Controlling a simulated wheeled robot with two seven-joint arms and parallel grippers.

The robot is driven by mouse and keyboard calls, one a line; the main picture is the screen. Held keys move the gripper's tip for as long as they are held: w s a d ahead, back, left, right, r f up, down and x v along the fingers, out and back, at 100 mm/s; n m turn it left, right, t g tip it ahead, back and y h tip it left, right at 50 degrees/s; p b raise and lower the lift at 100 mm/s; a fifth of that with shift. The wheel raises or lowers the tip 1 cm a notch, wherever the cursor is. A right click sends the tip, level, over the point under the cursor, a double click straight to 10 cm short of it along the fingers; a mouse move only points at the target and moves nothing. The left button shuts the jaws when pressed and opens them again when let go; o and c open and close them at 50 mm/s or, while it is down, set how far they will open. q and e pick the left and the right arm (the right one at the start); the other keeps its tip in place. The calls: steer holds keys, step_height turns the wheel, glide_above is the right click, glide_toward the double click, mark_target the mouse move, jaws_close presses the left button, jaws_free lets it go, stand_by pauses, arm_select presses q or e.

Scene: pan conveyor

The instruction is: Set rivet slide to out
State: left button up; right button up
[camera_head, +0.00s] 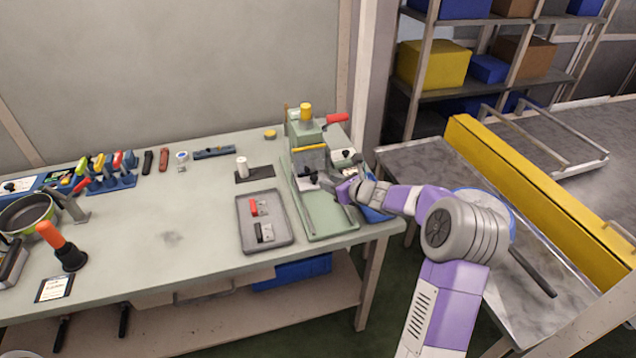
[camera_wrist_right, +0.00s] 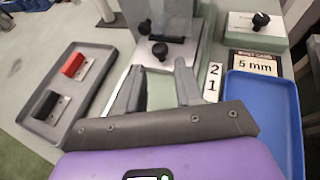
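The green press-like machine (camera_head: 322,212) stands at the right end of the bench. In the right wrist view a steel block (camera_wrist_right: 172,47) on it carries black knobs, one of them (camera_wrist_right: 159,50) just beyond my fingertips. Another black knob (camera_wrist_right: 261,20) sits on a pale plate of a green block, behind a "5 mm" label (camera_wrist_right: 254,64). I cannot tell for certain which part is the rivet slide. My right gripper (camera_wrist_right: 160,82) is open, its fingers apart with nothing visible between them, low over the machine's front. It also shows in the head view (camera_head: 345,190). My left gripper is not in view.
A grey tray (camera_head: 246,243) with a red and a black piece lies left of the machine; a blue tray (camera_wrist_right: 268,85) lies right of my gripper. Tools and a pan (camera_head: 27,212) stand at the bench's left. A yellow-railed conveyor (camera_head: 540,180) is at the right.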

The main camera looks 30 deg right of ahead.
mark_target(316, 178)
steer(key=x, duration=0.6)
steer(key=shift+w+f, duration=0.15)
steer(key=shift+w, duration=0.05)
jaws_close()
steer(key=shift+a, duration=0.1)
